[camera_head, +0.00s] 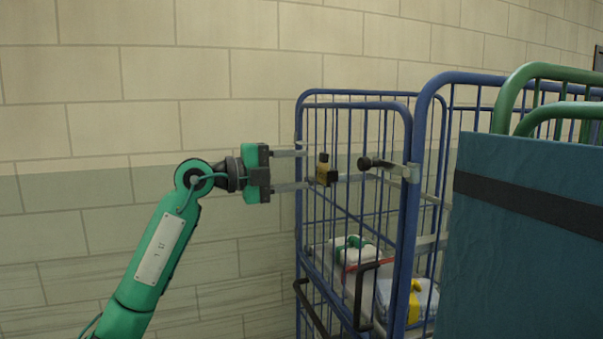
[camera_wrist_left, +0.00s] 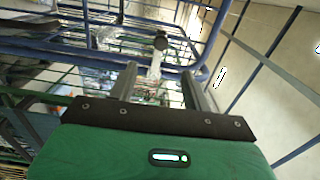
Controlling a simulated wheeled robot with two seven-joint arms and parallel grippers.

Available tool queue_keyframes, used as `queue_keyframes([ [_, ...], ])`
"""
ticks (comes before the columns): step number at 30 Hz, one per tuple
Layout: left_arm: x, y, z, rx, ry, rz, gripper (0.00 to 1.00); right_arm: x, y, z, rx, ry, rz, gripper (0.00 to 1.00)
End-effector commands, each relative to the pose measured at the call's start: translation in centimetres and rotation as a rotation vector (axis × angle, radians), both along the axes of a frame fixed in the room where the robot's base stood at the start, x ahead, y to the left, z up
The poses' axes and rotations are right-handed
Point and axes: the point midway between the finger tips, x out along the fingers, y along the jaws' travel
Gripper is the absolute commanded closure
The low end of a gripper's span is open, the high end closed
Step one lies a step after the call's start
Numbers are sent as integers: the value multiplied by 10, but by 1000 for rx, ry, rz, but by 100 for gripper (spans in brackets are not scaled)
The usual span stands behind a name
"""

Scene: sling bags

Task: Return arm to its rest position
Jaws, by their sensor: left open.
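My left gripper (camera_head: 304,170) is open, its two grey fingers pointing right at the near left side of a blue wire cage trolley (camera_head: 408,215). It also shows in the left wrist view (camera_wrist_left: 158,72), with nothing between the fingers. A small brass and black block (camera_head: 323,170) sits just past the fingertips; I cannot tell whether the fingers touch it. A black knob (camera_head: 365,163) on a grey latch bar is farther right, apart from the gripper. The knob also shows in the left wrist view (camera_wrist_left: 161,42), beyond the fingers. My right gripper is not in view.
Bags, one white with green (camera_head: 350,248) and one with yellow (camera_head: 414,303), lie inside the cage. A large blue panel with a dark band (camera_head: 530,240) and green rails (camera_head: 540,72) fill the right. The tiled wall (camera_head: 140,80) is behind; space left of the cage is clear.

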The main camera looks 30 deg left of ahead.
Motion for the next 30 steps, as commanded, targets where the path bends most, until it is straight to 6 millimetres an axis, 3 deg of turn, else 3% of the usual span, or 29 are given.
queue_keyframes([
  [11,1,0,0,-1,1,0,51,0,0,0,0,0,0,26],
  [14,9,-1,-11,-23,13,-16,51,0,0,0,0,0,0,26],
  [16,23,-2,-31,-69,32,-46,51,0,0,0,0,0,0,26],
  [20,66,-2,-101,-240,95,-109,51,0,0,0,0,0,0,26],
  [24,108,6,-201,-461,162,-97,51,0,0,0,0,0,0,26],
  [30,134,20,-351,-708,271,42,51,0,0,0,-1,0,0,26],
])
